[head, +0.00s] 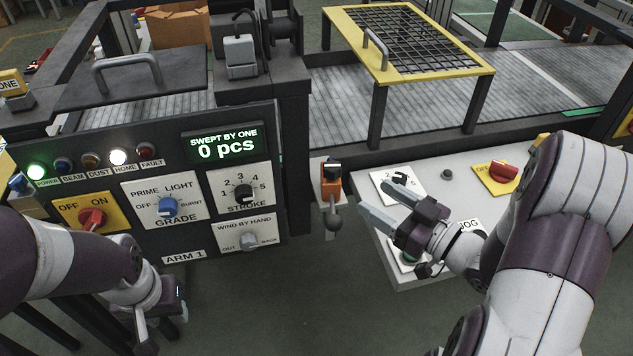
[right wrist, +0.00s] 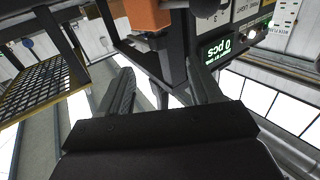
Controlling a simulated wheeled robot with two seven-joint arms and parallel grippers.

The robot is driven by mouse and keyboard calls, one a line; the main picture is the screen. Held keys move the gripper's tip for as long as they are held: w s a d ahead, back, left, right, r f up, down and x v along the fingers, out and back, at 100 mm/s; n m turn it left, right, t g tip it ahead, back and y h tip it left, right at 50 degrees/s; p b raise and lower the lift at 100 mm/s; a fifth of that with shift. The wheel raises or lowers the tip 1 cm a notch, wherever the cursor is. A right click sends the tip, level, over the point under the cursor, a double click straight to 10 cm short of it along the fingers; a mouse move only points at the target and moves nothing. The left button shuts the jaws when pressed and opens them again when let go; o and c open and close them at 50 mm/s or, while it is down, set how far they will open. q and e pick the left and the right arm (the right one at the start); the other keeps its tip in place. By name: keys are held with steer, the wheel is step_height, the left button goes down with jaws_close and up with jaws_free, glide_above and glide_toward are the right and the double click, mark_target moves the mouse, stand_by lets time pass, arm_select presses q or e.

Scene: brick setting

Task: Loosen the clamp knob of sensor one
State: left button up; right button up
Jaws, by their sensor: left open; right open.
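No clamp knob marked as sensor one can be made out. A yellow tag reading "ONE" (head: 10,83) is cut off at the left edge of the head view. My right gripper (head: 378,203) is open and empty over the pale side panel, right of an orange lever unit (head: 331,180) with a dark ball handle. In the right wrist view, this gripper (right wrist: 160,88) has nothing between its fingers, and the orange unit (right wrist: 147,14) shows beyond them. My left gripper (head: 163,325) is open, low in front of the control panel, partly hidden by its own wrist.
The ARM 1 panel (head: 140,245) has several knobs, lit POWER and HOME lamps, and a display (head: 222,146) reading "0 pcs". A grey box (head: 240,55) sits on the dark post. A yellow-framed mesh guard (head: 480,68) stands over the conveyor. A red knob (head: 503,170) is on the side panel.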

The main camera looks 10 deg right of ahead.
mark_target(340, 173)
steer(key=x, duration=1.2)
steer(key=shift+w, duration=0.15)
